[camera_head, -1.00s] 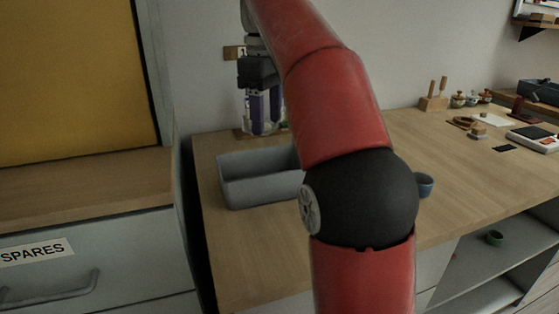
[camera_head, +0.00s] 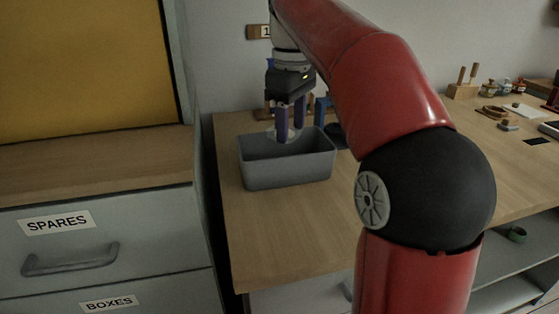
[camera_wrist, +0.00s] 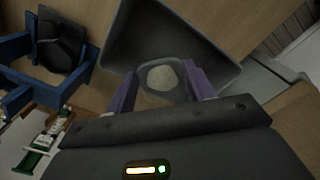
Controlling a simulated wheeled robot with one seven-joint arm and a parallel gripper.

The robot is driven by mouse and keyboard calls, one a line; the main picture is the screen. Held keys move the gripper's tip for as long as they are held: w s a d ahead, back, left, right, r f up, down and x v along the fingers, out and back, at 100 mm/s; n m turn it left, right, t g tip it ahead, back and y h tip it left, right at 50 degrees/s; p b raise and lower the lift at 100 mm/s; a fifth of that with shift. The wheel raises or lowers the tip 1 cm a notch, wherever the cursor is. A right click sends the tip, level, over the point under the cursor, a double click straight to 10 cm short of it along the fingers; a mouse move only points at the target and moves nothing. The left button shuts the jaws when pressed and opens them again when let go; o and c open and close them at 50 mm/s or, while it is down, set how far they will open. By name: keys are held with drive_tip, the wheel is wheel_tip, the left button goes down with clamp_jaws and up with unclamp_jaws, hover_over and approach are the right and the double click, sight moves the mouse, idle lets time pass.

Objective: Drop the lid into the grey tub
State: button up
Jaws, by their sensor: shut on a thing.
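The grey tub (camera_head: 288,173) stands open on the wooden bench, and its inside also shows in the wrist view (camera_wrist: 180,25). My gripper (camera_head: 290,134) points down at the tub, its purple fingers shut on the lid (camera_head: 279,135). In the wrist view the lid (camera_wrist: 161,78) is a round greyish piece with a pale centre, held between the fingertips (camera_wrist: 163,86). In the head view it appears over the tub's opening, near the back rim; its exact height above the rim is hard to tell.
A blue frame (camera_wrist: 22,88) with a dark piece (camera_wrist: 60,40) stands beside the tub. My red arm hides part of the bench to the right. A drawer cabinet labelled SPARES (camera_head: 57,222) is at the left. Bench front of the tub is clear.

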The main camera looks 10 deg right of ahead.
drive_tip(key=o, duration=1.1)
